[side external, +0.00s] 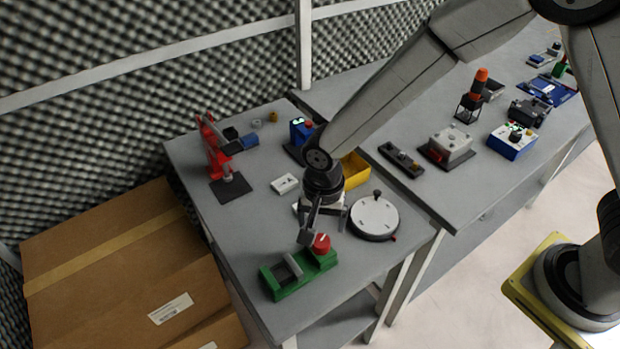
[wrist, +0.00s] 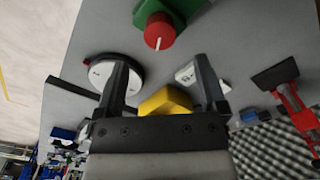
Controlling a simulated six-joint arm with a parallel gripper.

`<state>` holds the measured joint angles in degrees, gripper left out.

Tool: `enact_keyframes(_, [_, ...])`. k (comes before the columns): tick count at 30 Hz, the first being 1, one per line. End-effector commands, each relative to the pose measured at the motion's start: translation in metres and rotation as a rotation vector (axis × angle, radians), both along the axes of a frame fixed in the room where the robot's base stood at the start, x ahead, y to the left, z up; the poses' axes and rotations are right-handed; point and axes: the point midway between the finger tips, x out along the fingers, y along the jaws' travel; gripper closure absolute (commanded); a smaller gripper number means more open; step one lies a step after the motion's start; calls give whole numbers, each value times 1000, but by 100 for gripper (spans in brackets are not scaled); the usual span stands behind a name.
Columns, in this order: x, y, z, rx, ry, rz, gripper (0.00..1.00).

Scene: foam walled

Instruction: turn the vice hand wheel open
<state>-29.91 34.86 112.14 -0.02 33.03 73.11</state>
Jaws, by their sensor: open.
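The green vice (side external: 289,277) sits near the front edge of the grey table in the side external view, with a grey jaw block on top. Its red hand wheel (side external: 321,243) is at the right end of the vice. In the wrist view the red hand wheel (wrist: 157,30) shows a white line on its face, with part of the green vice (wrist: 185,8) behind it. My gripper (side external: 309,236) is beside the hand wheel, pointing down. In the wrist view my gripper (wrist: 160,75) is open with nothing held, and the wheel lies beyond the fingertips, apart from them.
A round white-topped turntable (side external: 374,217) stands just right of my gripper. A yellow bin (side external: 355,169) is behind it. A red clamp stand (side external: 215,150) is at the back left, and a small white block (side external: 285,184) lies between. Cardboard boxes (side external: 120,260) stand left of the table.

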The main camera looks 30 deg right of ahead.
Motion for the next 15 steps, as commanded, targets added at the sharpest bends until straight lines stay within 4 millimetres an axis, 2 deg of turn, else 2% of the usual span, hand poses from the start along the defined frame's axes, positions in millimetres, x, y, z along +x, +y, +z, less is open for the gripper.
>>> enact_keyframes(15, [0,0,-53,-1,-1,0,9])
